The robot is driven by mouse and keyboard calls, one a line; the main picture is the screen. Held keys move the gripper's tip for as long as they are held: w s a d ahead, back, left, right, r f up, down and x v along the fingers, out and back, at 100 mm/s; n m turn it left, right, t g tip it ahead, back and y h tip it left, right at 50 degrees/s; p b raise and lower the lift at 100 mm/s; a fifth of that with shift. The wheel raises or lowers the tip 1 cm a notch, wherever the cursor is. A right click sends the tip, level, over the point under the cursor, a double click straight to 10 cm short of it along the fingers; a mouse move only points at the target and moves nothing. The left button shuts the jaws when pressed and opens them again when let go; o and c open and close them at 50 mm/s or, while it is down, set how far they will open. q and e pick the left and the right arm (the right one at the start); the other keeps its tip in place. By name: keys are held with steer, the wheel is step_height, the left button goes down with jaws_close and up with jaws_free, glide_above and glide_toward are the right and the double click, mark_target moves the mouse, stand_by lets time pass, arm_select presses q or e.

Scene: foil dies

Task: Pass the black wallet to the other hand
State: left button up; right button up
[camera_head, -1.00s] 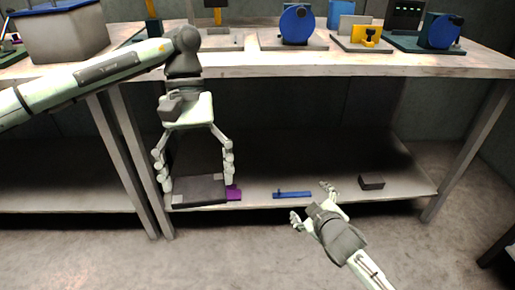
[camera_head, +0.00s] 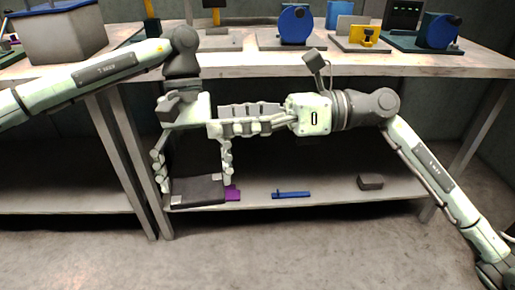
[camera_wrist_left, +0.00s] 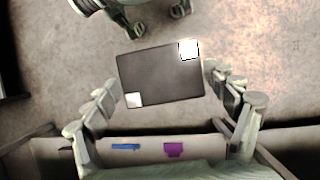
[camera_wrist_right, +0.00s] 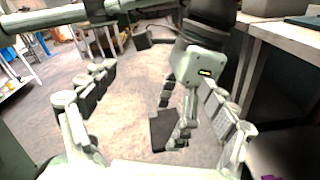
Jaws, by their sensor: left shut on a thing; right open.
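The black wallet (camera_head: 197,192), a flat dark rectangle with pale corner patches, hangs below the bench top at the front of the lower shelf. My left gripper (camera_head: 194,186) points down and is shut on it; the left wrist view shows the wallet (camera_wrist_left: 160,78) between its fingers. My right gripper (camera_head: 214,120) lies level, open and empty, its fingers pointing left, above the wallet and close to the left gripper's palm. In the right wrist view, the left gripper (camera_wrist_right: 180,128) and the wallet (camera_wrist_right: 163,132) show ahead. The right fingers do not touch the wallet.
The lower shelf (camera_head: 330,192) bears a blue bar (camera_head: 291,194), a purple piece (camera_head: 233,193) and a dark block (camera_head: 370,182). The bench top (camera_head: 270,68) above carries several fixtures, including a blue round one (camera_head: 296,25). The floor in front is clear.

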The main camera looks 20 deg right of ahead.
mark_target(190, 189)
steer(key=s+d+f+n+g+h, duration=0.2)
steer(key=d+f+n+h, duration=0.2)
steer(key=f+h, duration=0.2)
steer(key=x, duration=1.1)
steer(key=shift+a, duration=0.35)
steer(key=shift+c, duration=0.5)
